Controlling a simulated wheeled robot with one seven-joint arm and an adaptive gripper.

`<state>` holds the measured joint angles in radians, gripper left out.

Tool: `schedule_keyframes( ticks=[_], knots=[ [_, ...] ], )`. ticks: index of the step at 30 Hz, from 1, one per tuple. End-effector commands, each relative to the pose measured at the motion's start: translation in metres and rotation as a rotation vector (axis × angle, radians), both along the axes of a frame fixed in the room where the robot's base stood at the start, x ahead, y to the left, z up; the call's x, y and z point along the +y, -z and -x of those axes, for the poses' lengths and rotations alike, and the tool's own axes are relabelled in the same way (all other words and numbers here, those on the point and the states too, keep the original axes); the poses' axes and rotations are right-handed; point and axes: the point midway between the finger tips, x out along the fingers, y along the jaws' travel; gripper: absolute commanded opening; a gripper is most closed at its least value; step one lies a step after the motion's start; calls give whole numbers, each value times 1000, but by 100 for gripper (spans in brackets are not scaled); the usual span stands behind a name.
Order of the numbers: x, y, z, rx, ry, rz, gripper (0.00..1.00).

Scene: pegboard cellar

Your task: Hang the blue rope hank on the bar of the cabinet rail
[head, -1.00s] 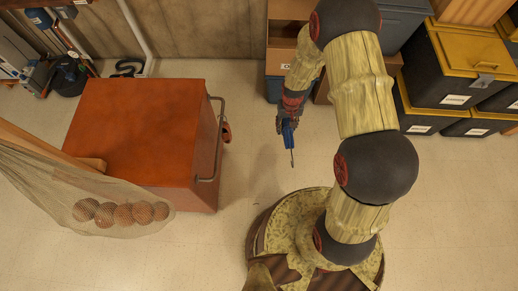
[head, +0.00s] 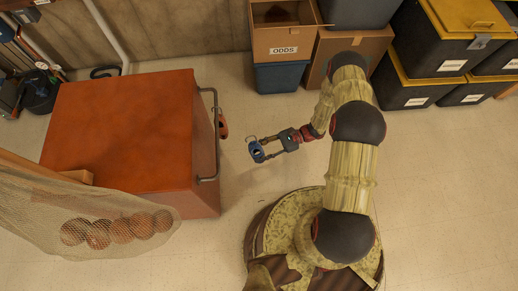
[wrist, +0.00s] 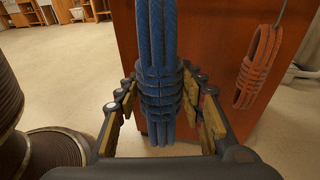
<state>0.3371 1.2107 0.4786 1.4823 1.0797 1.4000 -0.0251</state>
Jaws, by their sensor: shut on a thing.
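My gripper (head: 272,147) is shut on the blue rope hank (head: 257,151), holding it in the air to the right of the orange-red cabinet. In the wrist view the blue hank (wrist: 158,75) stands upright between the fingers (wrist: 163,105), its wrapped middle at finger height. The cabinet (head: 125,130) has a grey rail (head: 216,135) along its right side, with a gap between it and the held hank. An orange rope hank (head: 222,124) hangs at the rail's far part; it also shows at the right of the wrist view (wrist: 257,65).
A net of balls (head: 95,215) hangs over the cabinet's near left. A cardboard box marked ODDS (head: 285,50) and black bins with yellow lids (head: 440,50) stand at the back. Floor between cabinet and my base is clear.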

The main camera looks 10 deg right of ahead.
Motion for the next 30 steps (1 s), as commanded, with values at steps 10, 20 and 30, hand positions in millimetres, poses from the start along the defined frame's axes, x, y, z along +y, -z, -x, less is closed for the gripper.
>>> schedule_keyframes(
  ticks=[10,20,30],
  knots=[
    [-7,17,-34,5,237,-159,5],
    [12,16,-35,4,237,-158,5],
    [37,16,-37,6,235,-157,5]
  ],
)
